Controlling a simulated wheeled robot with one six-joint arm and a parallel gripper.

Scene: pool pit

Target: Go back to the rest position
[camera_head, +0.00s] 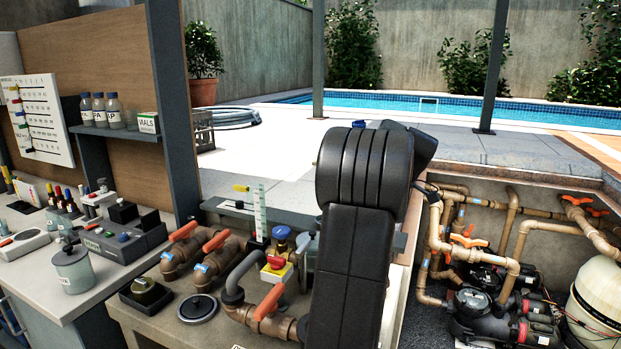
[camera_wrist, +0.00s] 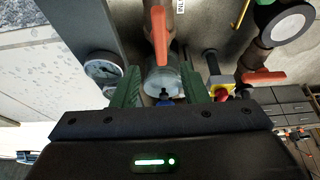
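My gripper (camera_wrist: 162,82) shows in the wrist view, with two green fingers spread apart. A clear, grey-rimmed cylinder (camera_wrist: 163,82) with a small blue part below it appears between the fingers. I cannot see clear contact with either finger. An orange-handled valve (camera_wrist: 159,35) on a brown pipe lies just above the cylinder in that view. In the head view my black arm stands in the middle and hides the gripper. No marker of the rest position is visible.
A lidded grey pot (camera_head: 73,269) stands farther left. Right is a pit with pipes and a pump (camera_head: 473,302).

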